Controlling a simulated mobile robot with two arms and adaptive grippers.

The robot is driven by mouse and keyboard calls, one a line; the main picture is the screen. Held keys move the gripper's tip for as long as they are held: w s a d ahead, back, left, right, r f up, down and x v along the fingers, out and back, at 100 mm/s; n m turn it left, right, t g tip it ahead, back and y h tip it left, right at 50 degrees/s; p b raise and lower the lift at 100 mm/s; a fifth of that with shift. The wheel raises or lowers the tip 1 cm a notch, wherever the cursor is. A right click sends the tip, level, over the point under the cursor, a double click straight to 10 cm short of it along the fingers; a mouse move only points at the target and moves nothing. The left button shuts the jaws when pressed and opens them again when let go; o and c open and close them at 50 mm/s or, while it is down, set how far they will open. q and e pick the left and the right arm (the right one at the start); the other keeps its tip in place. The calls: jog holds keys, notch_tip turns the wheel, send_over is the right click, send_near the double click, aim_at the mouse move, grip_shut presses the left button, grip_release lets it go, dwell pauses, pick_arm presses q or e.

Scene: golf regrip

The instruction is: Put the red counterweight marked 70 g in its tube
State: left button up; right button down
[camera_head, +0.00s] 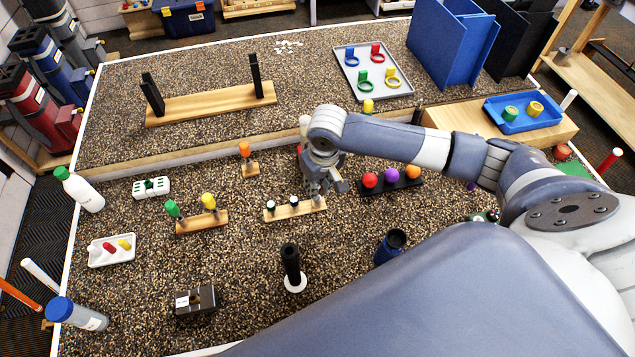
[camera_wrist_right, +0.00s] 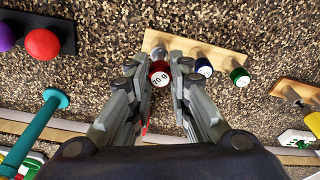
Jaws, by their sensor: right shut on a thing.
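The red counterweight marked 70 g (camera_wrist_right: 159,76) is between the fingertips of my right gripper (camera_wrist_right: 166,75) in the right wrist view. My right gripper (camera_head: 322,186) is shut on it, at the right end of a small wooden strip (camera_head: 308,207) in the head view. I cannot tell whether the weight is clear of the strip. A blue weight (camera_wrist_right: 204,68) and a green weight (camera_wrist_right: 239,76) stand on the strip beside it. A black upright tube (camera_head: 290,262) with a white base stands nearer the front. I cannot tell whether it is the weight's tube. My left gripper is out of view.
A rack with red, purple and orange balls (camera_head: 391,179) is to the right. A blue cup (camera_head: 390,246) and a black box (camera_head: 196,301) are nearer the front. An orange-topped stand (camera_head: 245,153) is behind left. A raised wooden edge (camera_head: 190,148) crosses behind.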

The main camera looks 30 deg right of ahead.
jog(key=shift+f+b, duration=0.4)
jog(key=shift+f, duration=1.3)
jog(key=c, duration=1.4)
grip_release()
jog(key=shift+r, duration=0.1)
notch_tip(320, 180, up, 12)
jog(key=s, duration=0.1)
jog(key=shift+s, duration=0.4)
jog(key=shift+f, duration=0.25)
